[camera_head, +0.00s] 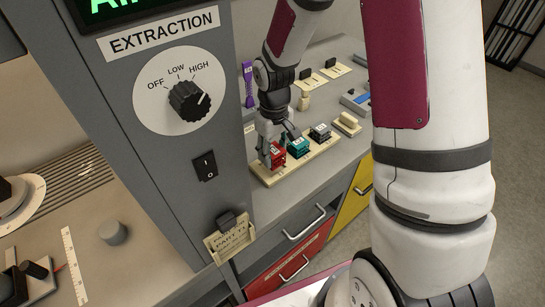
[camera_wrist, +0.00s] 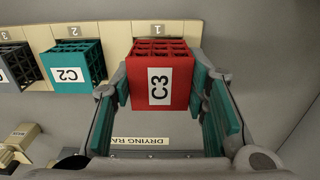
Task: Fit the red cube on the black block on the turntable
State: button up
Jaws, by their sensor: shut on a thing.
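The red lattice cube (camera_head: 277,157), labelled C3, is at the near end of the pale drying rack, by slot 1. In the wrist view the red cube (camera_wrist: 173,62) is between my two teal-padded fingers. My gripper (camera_wrist: 160,82) is shut on its sides; my gripper (camera_head: 269,142) also shows in the head view. I cannot tell whether the cube rests on the rack or is slightly raised. A round pale disc (camera_head: 30,203) with a dark thing on it, cut off at the left edge, may be the turntable and black block.
A teal cube (camera_wrist: 75,66) labelled C2 and a dark grey cube (camera_wrist: 14,66) stand along the rack (camera_wrist: 118,42). A grey cabinet with a dial (camera_head: 190,100) separates this counter from the left bench. A grey knob (camera_head: 113,232) and a white ruler (camera_head: 74,265) are on that bench.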

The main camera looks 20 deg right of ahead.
jog(key=shift+w+f, duration=0.1)
jog(key=shift+w, duration=0.4)
jog(key=shift+f+p, duration=0.3)
jog(key=shift+f, duration=1.4)
jog(key=shift+f, duration=0.15)
jog(key=o, duration=1.1)
